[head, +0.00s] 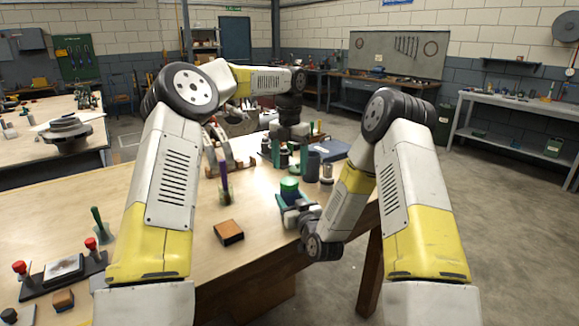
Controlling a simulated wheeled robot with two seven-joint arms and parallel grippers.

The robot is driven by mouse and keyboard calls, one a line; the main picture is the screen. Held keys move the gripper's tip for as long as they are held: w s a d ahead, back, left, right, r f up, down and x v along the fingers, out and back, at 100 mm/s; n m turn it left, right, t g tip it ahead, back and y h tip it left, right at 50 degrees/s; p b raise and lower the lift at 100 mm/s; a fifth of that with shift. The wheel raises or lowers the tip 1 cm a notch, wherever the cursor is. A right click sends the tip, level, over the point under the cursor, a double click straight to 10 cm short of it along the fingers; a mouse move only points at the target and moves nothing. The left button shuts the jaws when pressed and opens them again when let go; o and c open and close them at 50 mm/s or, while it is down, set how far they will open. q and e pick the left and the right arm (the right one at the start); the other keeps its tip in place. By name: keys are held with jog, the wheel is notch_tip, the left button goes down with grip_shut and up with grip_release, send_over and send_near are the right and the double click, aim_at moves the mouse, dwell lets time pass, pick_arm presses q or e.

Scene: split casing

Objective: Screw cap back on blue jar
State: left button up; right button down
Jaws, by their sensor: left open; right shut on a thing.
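A small jar (289,197) with a blue-teal body and a bright green top stands near the table's right edge. I cannot tell whether the green top is a cap or part of the jar. My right gripper (291,207) reaches in from the right and is shut on the jar's lower part. My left gripper (288,136) is farther back, pointing down beside several small bottles, and is open; its fingertips are small and hard to make out. No separate loose cap can be told for certain.
Dark cylinder (313,166) and pale cylinder (327,173) stand behind the jar, near a blue case (330,150). An orange-brown block (229,233) and a purple-handled tool (224,184) are to its left. The wooden table (190,280) is mostly bare in front; its right edge is close.

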pick_arm(q)
jog(key=n, duration=0.5)
jog(key=shift+s+d+f, duration=0.1)
jog(key=shift+s+f, duration=0.05)
jog(key=n, duration=0.4)
jog(key=shift+f+n, duration=0.1)
jog(key=shift+n, duration=0.3)
jog(key=n, duration=0.4)
jog(key=shift+s+n, duration=0.1)
jog(key=shift+n, duration=0.2)
jog(key=n, duration=0.7)
jog(key=shift+r+g, duration=0.2)
jog(key=shift+g, duration=0.1)
jog(key=n, duration=0.4)
jog(key=shift+r, duration=0.2)
jog(key=n, duration=0.7)
jog(key=shift+r, duration=0.4)
jog(key=n, duration=0.3)
jog(key=r+n, duration=0.1)
jog(key=n, duration=0.2)
jog(key=shift+n, duration=0.4)
jog(key=n, duration=0.2)
jog(key=r+n, duration=0.1)
jog(key=n, duration=0.2)
jog(key=shift+w, duration=0.2)
